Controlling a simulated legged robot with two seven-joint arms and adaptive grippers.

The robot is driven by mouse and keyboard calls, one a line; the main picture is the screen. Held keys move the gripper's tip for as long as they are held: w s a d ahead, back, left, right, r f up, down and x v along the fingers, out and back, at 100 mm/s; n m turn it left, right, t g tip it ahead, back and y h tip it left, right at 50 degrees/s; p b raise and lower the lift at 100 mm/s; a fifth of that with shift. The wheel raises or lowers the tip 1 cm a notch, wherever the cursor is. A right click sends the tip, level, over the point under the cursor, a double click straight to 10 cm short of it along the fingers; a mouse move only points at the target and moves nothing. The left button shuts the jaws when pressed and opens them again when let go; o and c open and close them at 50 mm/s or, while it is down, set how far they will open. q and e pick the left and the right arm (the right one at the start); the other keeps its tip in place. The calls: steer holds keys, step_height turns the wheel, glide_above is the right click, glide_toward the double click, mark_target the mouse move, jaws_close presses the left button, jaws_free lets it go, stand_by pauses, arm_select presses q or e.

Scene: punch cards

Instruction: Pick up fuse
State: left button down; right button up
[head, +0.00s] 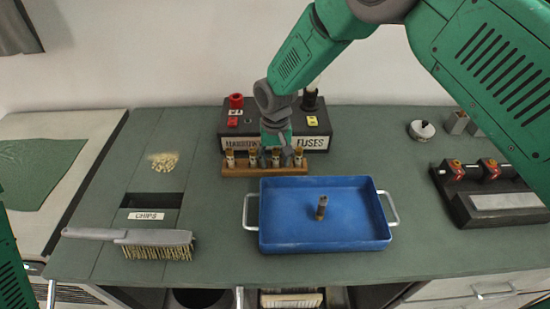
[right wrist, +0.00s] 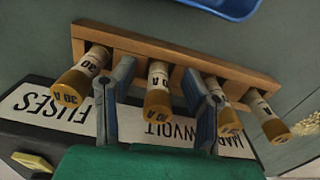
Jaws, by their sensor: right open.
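A wooden rack (head: 270,170) holds several upright fuses with brown-gold caps and white labels; the rack (right wrist: 130,42) also shows in the right wrist view. My right gripper (head: 277,150) points down over the rack. In the right wrist view its two fingers are open on either side of a fuse (right wrist: 158,90) marked 10 A, with visible gaps. A fuse (right wrist: 82,75) marked 30 A is left of the fingers. Another fuse (right wrist: 226,118) is partly hidden by the right finger. A further fuse (right wrist: 268,116) is at the right. My left gripper is out of view.
A brush (head: 135,240) lies at the left, a black device (head: 490,195) stands right. The bench between is clear.

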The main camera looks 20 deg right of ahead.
mark_target(276, 150)
steer(key=shift+d, duration=0.1)
jaws_close()
steer(key=shift+r, duration=0.1)
step_height(276, 150, up, 10)
steer(key=shift+f+b, duration=0.1)
steer(key=shift+b, duration=0.45)
